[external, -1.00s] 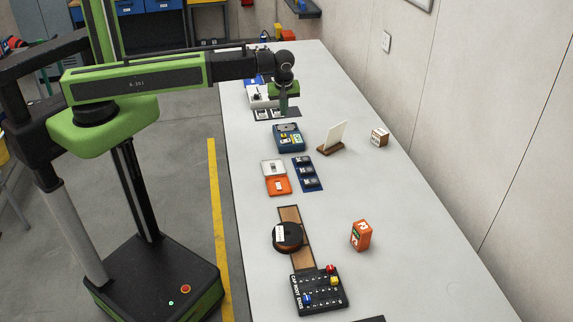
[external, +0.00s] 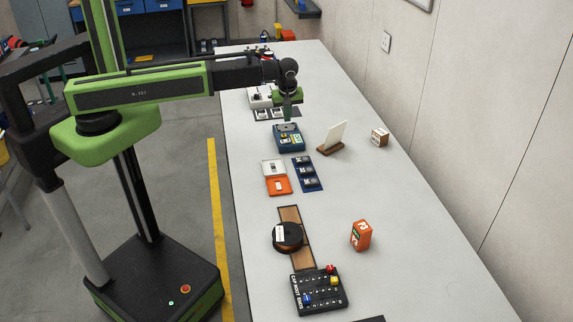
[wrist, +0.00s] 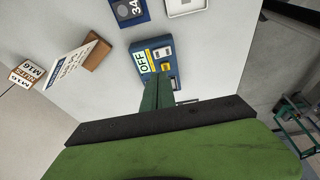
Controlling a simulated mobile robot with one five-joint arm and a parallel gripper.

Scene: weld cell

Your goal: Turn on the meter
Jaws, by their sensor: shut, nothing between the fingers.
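The meter appears to be the blue box (external: 289,139) on the bench, with a grey upper part and yellow and pale pieces on its face. In the wrist view the blue box (wrist: 166,72) bears a white label reading OFF. My gripper (external: 288,120) is shut and empty, pointing down at the far end of the box in the external view. It also shows in the wrist view (wrist: 159,82), where its fingers cover part of the box. I cannot tell whether the fingertips touch it.
A white card on a wooden stand (external: 332,138) and a small labelled block (external: 380,138) are to the right. White and orange trays (external: 277,186) and a blue strip with dark pieces (external: 307,174) lie nearer the camera. A white device (external: 260,97) stands behind.

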